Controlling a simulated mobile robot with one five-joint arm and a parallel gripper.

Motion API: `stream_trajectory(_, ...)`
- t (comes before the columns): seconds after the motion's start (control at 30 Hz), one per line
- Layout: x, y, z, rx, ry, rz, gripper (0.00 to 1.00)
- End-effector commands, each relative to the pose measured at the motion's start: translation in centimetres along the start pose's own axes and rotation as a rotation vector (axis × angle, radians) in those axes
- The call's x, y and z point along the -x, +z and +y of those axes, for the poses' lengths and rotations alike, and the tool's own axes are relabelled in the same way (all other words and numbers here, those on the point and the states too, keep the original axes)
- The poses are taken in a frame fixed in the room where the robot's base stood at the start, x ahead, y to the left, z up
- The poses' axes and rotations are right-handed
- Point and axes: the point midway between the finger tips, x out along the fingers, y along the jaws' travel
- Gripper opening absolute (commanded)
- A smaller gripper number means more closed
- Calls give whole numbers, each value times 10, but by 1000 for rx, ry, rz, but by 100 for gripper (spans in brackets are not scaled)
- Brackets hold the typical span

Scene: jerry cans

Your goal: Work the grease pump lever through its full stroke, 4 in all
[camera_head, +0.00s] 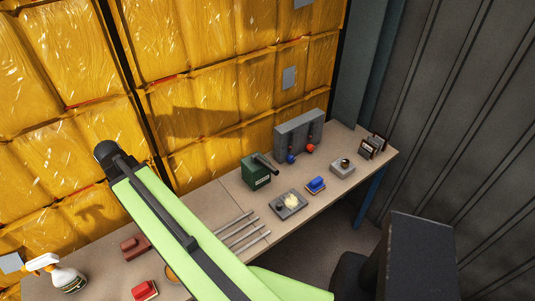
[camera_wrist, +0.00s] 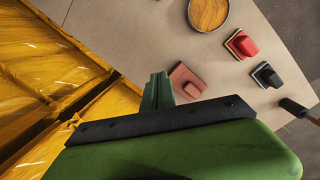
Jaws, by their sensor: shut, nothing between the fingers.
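A dark green box (camera_head: 255,172) with a pale label stands on the bench in the head view; it looks like the grease pump. A dark bar, likely its lever (camera_head: 265,162), slopes across its top to the right. My gripper (camera_wrist: 159,80) shows in the wrist view, its green fingers shut together with nothing between them. It is above the left part of the bench, near a brownish-red block (camera_wrist: 187,80). The green box does not show in the wrist view, and my gripper is apart from it. My fingertips cannot be made out in the head view.
A spray bottle (camera_head: 66,275) stands at lower left. Yellow wrapped stacks line the back.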

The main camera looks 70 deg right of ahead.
Motion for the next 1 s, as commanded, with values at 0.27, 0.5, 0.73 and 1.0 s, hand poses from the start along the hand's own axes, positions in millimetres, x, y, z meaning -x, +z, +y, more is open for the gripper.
stream_trajectory(0.27,59,240,181,418,-68,-127,0)
stream_trajectory(0.5,73,374,216,640,-153,-155,0)
stream_trajectory(0.73,71,389,217,675,-165,-156,0)
stream_trajectory(1.0,65,388,216,675,-165,-156,0)
